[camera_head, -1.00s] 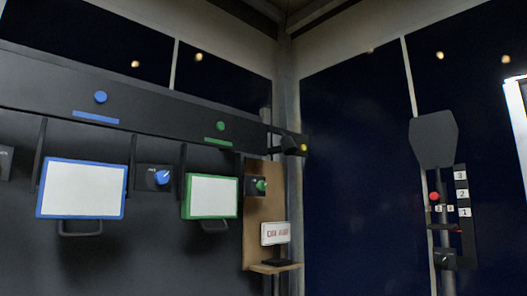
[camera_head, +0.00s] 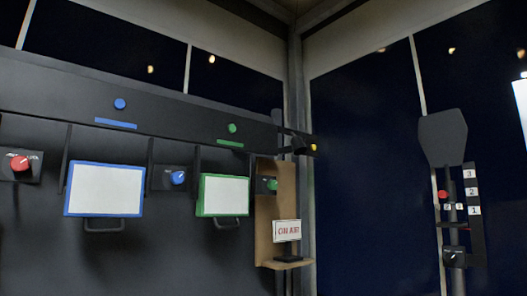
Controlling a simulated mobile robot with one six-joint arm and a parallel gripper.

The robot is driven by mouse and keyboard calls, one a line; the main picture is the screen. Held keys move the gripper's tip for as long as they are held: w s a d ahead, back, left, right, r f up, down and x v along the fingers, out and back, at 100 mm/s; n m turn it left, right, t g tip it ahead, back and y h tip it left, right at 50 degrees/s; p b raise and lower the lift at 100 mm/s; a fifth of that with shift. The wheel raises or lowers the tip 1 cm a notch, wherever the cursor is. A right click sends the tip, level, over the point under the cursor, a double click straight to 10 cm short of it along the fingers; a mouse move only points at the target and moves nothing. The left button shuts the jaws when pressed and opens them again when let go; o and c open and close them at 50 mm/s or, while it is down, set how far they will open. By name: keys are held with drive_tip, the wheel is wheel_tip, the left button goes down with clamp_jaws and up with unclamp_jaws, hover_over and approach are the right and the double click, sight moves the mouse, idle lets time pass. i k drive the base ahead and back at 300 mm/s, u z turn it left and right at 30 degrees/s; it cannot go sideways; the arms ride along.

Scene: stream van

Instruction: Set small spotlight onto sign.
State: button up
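A small white sign (camera_head: 287,230) with red "ON AIR" lettering stands on a small wooden shelf (camera_head: 280,265) in the corner. A small black spotlight (camera_head: 299,145) sits above it on a short bracket at the end of the dark wall rail, with a yellow dot (camera_head: 313,147) beside it. Which way the spotlight points is hard to tell at this size. My gripper is not in view.
A blue-framed panel (camera_head: 104,190) and a green-framed panel (camera_head: 223,196) hang on the dark wall. Knobs are red (camera_head: 20,163), blue (camera_head: 178,177) and green (camera_head: 271,184). A dark stand (camera_head: 443,140) with a 1-2-3 scale (camera_head: 473,192) is at right.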

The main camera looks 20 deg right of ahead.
sight(299, 147)
drive_tip(key=z, duration=0.05)
drive_tip(key=i, duration=0.95)
drive_tip(key=u, duration=0.05)
